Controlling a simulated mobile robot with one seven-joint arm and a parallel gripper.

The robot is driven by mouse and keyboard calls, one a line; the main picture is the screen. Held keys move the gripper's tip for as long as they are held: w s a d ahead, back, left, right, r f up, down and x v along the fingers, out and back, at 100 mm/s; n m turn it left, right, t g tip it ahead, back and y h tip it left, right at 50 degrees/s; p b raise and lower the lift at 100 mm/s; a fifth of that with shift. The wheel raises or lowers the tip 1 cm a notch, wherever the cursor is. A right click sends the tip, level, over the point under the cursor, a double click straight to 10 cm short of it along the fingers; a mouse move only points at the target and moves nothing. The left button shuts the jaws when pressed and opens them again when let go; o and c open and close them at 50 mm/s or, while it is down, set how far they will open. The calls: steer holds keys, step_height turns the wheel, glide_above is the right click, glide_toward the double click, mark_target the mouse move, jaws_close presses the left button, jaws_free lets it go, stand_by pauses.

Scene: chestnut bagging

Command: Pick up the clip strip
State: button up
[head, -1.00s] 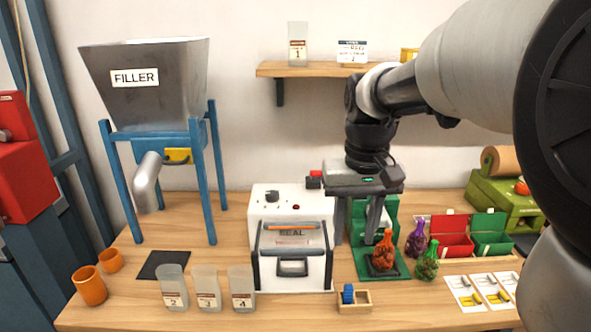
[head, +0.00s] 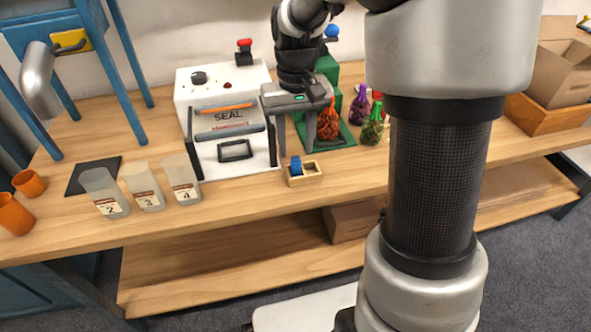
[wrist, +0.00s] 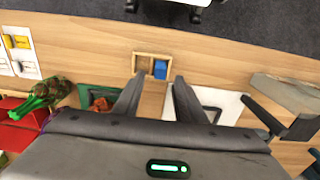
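A small blue piece (head: 296,166), likely the clip strip, stands in the left part of a small wooden tray (head: 307,181) near the table's front edge. In the wrist view the blue piece (wrist: 160,69) is at the right end of the tray (wrist: 140,56). My gripper (head: 294,150) is in front of the sealer's right side, above and behind the tray. In the wrist view my gripper (wrist: 157,84) is open and empty, with the tray ahead between and beyond its fingertips.
The white sealer (head: 205,98) stands left of my gripper. An orange net bag (head: 328,122) stands on the green stand (head: 341,136) to the right, with purple (head: 359,108) and green bags (head: 372,128) beyond. Clear cups (head: 145,188) stand left. The table front around the tray is clear.

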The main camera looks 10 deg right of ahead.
mark_target(296, 158)
step_height(296, 158, down, 5)
steer(key=shift+f+b, duration=0.15)
steer(key=shift+b, duration=0.85)
jaws_close()
